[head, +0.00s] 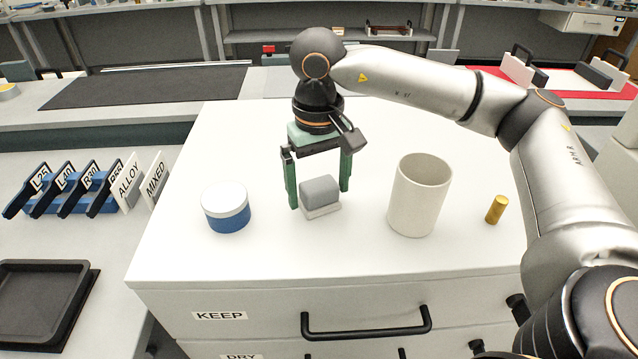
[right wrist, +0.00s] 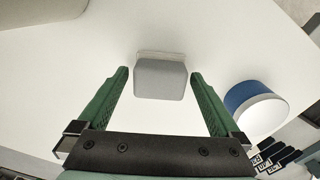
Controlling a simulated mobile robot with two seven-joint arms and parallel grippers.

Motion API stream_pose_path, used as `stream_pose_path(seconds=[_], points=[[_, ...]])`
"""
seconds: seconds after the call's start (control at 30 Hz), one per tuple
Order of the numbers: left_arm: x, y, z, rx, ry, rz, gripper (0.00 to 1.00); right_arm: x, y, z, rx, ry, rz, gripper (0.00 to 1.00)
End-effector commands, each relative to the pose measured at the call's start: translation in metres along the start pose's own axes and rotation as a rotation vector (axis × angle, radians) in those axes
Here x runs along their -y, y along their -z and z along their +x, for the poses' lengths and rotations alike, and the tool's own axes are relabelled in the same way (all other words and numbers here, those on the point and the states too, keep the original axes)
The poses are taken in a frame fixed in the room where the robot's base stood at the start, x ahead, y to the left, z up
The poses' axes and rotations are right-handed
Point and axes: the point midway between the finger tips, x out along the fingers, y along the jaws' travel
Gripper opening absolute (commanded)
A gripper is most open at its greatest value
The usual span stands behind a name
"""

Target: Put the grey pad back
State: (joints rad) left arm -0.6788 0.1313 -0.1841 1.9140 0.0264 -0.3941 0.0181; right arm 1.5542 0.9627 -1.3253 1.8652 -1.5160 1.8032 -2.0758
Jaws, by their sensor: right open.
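The grey pad (head: 320,190) sits on a thin pale base (head: 322,212) on the white cabinet top. My right gripper (head: 320,196) is open, pointing down, with one green finger on either side of the pad. In the right wrist view the grey pad (right wrist: 160,79) lies ahead between the green fingertips (right wrist: 160,76), with clear gaps on both sides. I see no contact with the pad. My left gripper is not in view.
A blue tub with a white lid (head: 226,207) stands left of the pad. A white cup (head: 419,195) and a small brass cylinder (head: 496,210) stand to the right. A black tray (head: 42,304) and labelled racks (head: 75,190) are at left. The cabinet's front top is clear.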

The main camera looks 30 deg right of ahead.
Motion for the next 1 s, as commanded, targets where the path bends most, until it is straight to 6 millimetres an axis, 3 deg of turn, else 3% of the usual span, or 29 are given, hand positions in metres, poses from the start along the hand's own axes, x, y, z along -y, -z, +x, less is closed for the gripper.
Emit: stream_pose_path(seconds=[0.17,0.63,0.8,1.0], points=[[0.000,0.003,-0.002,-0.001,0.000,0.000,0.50,0.001,0.001,-0.010,-0.003,0.001,0.000,1.00],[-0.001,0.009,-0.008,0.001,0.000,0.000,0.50,0.000,0.000,-0.107,-0.003,0.000,0.000,1.00],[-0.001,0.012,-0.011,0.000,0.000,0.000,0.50,0.000,0.000,-0.121,-0.002,0.000,-0.002,1.00],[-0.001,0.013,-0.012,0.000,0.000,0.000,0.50,0.000,0.000,-0.124,0.000,0.000,-0.002,1.00]])
